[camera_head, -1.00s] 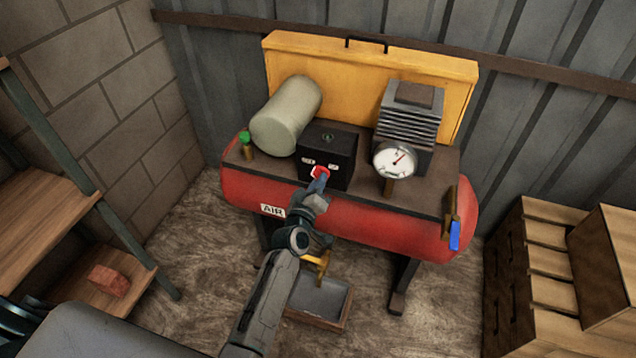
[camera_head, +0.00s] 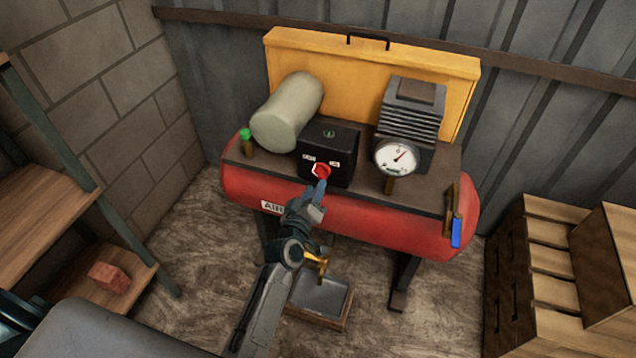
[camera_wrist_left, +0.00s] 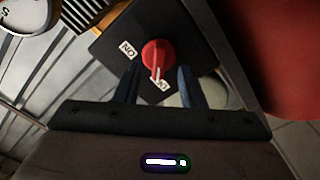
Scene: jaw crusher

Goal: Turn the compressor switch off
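The compressor switch is a red knob (camera_head: 321,171) with a white pointer, on the front of a black box (camera_head: 343,148) on the compressor. In the left wrist view the knob (camera_wrist_left: 157,52) has its pointer toward the lower label (camera_wrist_left: 161,84), away from the "ON" label (camera_wrist_left: 128,49). The lower label is hard to read. My left gripper (camera_head: 320,186) is just in front of and below the knob. In the left wrist view its two fingers (camera_wrist_left: 157,72) are spread apart, with the knob beyond and between their tips, seemingly not gripped. My right gripper is out of view.
The red air tank (camera_head: 400,225) carries a gauge (camera_head: 397,157), a grey cylinder (camera_head: 287,110) and a blue-handled valve (camera_head: 456,232). A tray (camera_head: 322,295) lies on the floor below. Shelves (camera_head: 45,200) stand left, wooden crates (camera_head: 545,255) right.

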